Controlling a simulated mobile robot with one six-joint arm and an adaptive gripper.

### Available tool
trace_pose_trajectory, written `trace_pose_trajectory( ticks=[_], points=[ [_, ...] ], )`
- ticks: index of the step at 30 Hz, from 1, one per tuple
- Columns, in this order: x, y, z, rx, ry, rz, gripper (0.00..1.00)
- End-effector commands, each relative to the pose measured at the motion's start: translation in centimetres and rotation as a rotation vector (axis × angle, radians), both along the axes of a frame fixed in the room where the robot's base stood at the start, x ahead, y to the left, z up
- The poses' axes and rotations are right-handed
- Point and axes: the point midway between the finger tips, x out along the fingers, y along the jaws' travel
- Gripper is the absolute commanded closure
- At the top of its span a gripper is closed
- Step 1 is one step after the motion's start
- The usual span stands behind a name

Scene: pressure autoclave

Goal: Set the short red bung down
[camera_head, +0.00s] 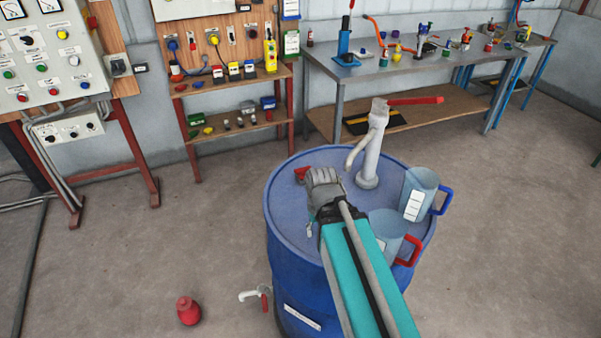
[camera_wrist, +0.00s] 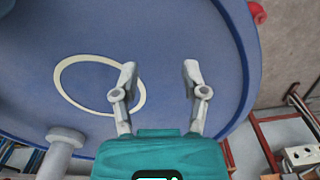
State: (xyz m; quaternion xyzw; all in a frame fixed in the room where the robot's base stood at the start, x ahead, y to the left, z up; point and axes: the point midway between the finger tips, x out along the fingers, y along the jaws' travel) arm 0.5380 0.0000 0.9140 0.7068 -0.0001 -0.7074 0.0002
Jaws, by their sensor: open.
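My gripper (camera_head: 321,180) is above the top of the blue barrel (camera_head: 290,205). In the wrist view its two fingers (camera_wrist: 160,75) stand apart, with nothing between them but the blue barrel top (camera_wrist: 185,30). A small red piece (camera_head: 301,173) shows on the barrel top just left of my gripper. It may be the short red bung, but it is too small to be sure. A pale ring (camera_wrist: 60,78) is marked on the barrel top, partly behind the left finger. No red thing shows inside the ring's visible part.
A pump (camera_head: 368,155) with a red handle and two jugs (camera_head: 419,192) (camera_head: 384,226) stand on the barrel's right side. A red, bottle-like object (camera_head: 188,311) is on the floor at left. The barrel top's left part is mostly clear.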

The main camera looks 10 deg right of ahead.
Motion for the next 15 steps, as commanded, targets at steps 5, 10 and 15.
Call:
trace_pose_trajectory(
  ticks=[5,10,15],
  points=[
    [0.0,0.0,0.0,0.000,0.000,0.000,0.37],
    [0.6,0.0,0.4,0.000,0.000,0.004,0.06],
    [2.8,0.0,1.9,0.000,0.000,0.018,0.00]
  ],
)
